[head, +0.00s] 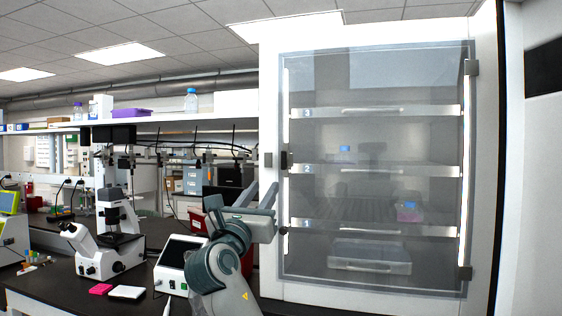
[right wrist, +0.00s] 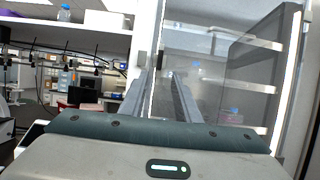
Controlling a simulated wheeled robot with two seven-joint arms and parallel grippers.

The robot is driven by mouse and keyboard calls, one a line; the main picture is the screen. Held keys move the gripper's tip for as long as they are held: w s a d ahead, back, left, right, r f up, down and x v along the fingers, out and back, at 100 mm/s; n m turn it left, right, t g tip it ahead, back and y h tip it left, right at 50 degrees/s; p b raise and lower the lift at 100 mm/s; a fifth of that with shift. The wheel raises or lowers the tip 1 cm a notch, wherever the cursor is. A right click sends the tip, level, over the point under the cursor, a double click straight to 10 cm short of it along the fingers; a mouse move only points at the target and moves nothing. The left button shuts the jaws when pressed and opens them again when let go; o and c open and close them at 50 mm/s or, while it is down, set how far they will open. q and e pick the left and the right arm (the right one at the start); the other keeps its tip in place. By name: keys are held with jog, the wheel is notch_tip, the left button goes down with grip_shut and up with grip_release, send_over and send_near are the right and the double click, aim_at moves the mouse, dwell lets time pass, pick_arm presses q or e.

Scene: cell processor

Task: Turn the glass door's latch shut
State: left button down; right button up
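The glass door (head: 375,190) covers the front of the white cabinet and looks closed, with hinges on its right side. The latch (head: 284,160) is a small dark block at the door's left edge, beside a grey block (head: 267,160) on the cabinet frame. My right gripper (head: 264,187) is just below the latch, fingers pointing up towards it. In the right wrist view the two fingers (right wrist: 161,78) are apart with nothing between them, and the latch (right wrist: 160,60) shows just beyond their tips. Contact cannot be told. My left gripper is not in view.
Inside the cabinet, lit shelves (head: 375,171) hold a pink-and-blue item (head: 408,212) and a clear bin (head: 369,258). A microscope (head: 112,240) and a white device with a screen (head: 178,262) stand on the dark bench left of my arm.

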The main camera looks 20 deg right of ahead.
aim_at(283, 160)
jog(key=p+x, duration=0.6)
jog(key=x, duration=0.9)
jog(key=shift+s+r+p, duration=0.1)
jog(key=shift+r+p, duration=0.05)
jog(key=shift+p, duration=0.25)
jog(key=shift+w+d, duration=0.3)
jog(key=shift+w, duration=0.15)
grip_shut()
